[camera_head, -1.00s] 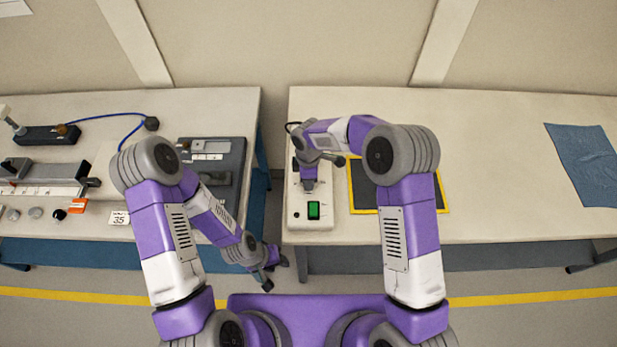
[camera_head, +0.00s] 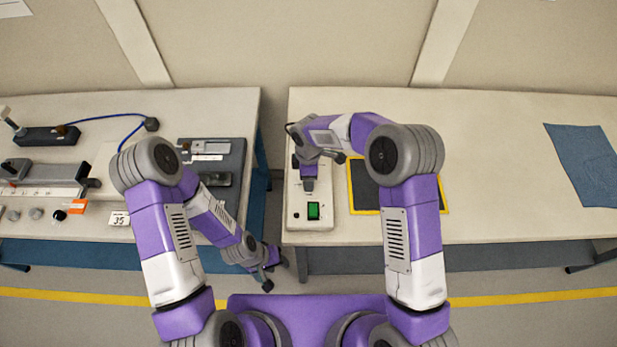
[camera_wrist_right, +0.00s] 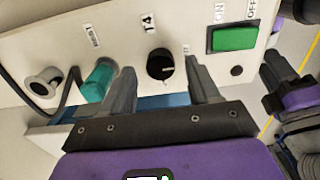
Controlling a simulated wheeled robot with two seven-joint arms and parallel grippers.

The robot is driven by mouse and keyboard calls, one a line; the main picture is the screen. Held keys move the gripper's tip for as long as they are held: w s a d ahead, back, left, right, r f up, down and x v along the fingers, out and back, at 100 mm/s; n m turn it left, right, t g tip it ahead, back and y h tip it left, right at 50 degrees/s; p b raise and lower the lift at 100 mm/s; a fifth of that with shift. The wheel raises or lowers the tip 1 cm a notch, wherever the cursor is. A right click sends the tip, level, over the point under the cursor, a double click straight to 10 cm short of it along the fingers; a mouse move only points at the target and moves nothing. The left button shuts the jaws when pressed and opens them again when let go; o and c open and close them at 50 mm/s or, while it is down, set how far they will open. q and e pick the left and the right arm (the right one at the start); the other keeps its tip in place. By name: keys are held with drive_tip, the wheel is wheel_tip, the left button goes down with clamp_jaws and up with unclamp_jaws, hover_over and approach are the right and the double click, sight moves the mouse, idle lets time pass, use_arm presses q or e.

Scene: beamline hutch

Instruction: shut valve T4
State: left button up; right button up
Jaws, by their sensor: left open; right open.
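The T4 valve is a round black knob (camera_wrist_right: 160,66) with a white pointer mark, on a pale panel box (camera_head: 310,222) on the right table. My right gripper (camera_head: 309,186) is over the box and open. In the right wrist view its two fingers stand either side of the knob, with no clear contact visible. The knob is hidden beneath the gripper in the head view. My left gripper (camera_head: 276,274) is open and empty, low in front of the gap between the tables.
On the panel, a teal knob (camera_wrist_right: 98,82) is left of T4 and a green ON/OFF switch (camera_wrist_right: 233,38) right of it. A silver socket (camera_wrist_right: 45,82) with a dark cable nearby is farther left. A yellow-edged dark mat (camera_head: 364,190) lies beside the box.

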wheel_tip(320, 180, up, 6)
drive_tip(key=shift+f, duration=0.1)
idle(0.6)
